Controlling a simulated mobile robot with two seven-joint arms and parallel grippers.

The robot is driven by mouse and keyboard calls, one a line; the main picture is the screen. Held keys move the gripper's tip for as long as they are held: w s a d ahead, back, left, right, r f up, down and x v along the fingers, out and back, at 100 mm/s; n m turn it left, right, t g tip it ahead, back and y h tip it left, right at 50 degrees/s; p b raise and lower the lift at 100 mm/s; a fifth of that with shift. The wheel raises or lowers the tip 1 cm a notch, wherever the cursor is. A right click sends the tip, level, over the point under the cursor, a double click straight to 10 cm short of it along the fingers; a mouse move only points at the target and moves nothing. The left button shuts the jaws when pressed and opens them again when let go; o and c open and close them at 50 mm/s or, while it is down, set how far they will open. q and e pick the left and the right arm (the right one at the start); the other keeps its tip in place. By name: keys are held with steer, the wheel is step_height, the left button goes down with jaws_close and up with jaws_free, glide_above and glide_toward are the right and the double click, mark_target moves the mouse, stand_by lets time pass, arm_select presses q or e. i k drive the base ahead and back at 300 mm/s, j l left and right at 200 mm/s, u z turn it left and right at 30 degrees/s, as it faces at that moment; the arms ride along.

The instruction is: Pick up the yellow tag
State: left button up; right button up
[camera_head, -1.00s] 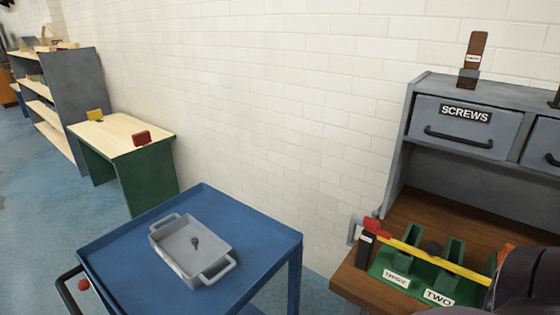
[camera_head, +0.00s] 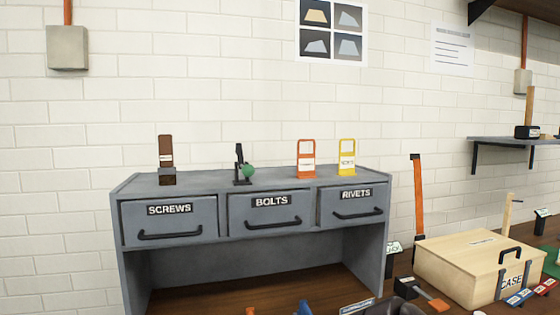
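The yellow tag (camera_head: 347,157) stands upright on top of the grey drawer cabinet (camera_head: 125,188), near its right end above the drawer labelled RIVETS. It is a flat frame with an open upper part and a small label with dark lettering. An orange tag (camera_head: 306,159) of similar shape stands just left of it, apart from it. No gripper fingers can be made out. A dark rounded shape at the bottom edge may be part of my arm.
A brown upright piece (camera_head: 166,160) and a black stand with a green ball (camera_head: 247,170) are also on the cabinet top. A wooden case (camera_head: 465,265) sits on the workbench at right, near an orange upright strip (camera_head: 418,200). Open wall lies behind the tags.

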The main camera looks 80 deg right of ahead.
mark_target(346, 160)
steer(key=z, duration=2.95)
